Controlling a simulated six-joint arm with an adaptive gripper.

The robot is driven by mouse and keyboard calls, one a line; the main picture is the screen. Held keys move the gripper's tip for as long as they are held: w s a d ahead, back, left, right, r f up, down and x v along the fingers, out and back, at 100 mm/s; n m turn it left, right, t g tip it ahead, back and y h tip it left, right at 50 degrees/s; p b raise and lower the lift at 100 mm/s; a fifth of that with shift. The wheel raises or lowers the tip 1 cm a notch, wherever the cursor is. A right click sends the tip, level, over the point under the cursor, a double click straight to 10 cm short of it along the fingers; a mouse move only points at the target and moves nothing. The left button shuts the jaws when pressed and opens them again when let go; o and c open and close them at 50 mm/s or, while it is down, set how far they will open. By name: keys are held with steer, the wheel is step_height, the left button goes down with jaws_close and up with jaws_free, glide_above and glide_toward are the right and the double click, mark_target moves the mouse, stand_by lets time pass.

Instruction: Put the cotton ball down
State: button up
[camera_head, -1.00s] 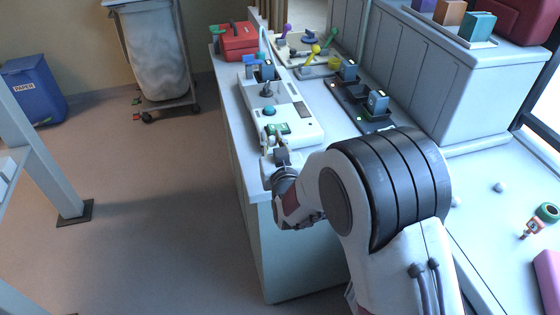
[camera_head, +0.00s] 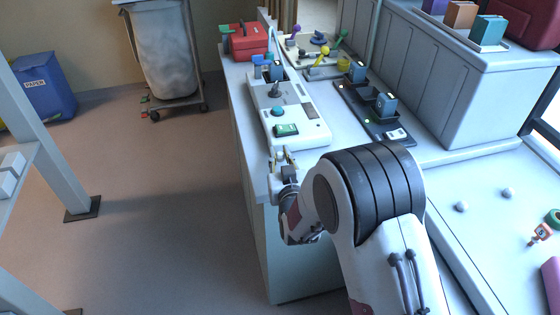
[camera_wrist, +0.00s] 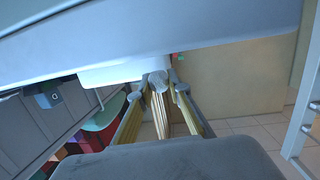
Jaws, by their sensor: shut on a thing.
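My gripper (camera_head: 283,160) is over the near left end of the white counter, just in front of the white device with a green screen. In the wrist view, its yellow fingers (camera_wrist: 158,92) close around a small pale, greyish piece (camera_wrist: 158,78), which looks like the cotton ball. It is partly hidden between the fingers, and I cannot make it out in the head view. Two other small white balls lie apart on the right-hand surface, one nearer (camera_head: 461,206) and one farther (camera_head: 507,193).
The white device (camera_head: 297,118) stands just beyond my gripper. A black tray (camera_head: 372,118) with blue blocks is to its right, and a red case (camera_head: 248,42) is at the back. The counter's left edge drops to open floor. Bare counter lies between device and tray.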

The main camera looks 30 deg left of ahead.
steer(key=shift+f, duration=1.2)
steer(key=shift+f, duration=0.15)
steer(key=o, duration=0.7)
steer(key=shift+c, duration=0.2)
steer(key=shift+s, duration=0.1)
steer(key=shift+s+d+r, duration=0.25)
steer(key=shift+s+d, duration=0.1)
steer(key=v, duration=1)
steer(key=shift+s+d, duration=0.3)
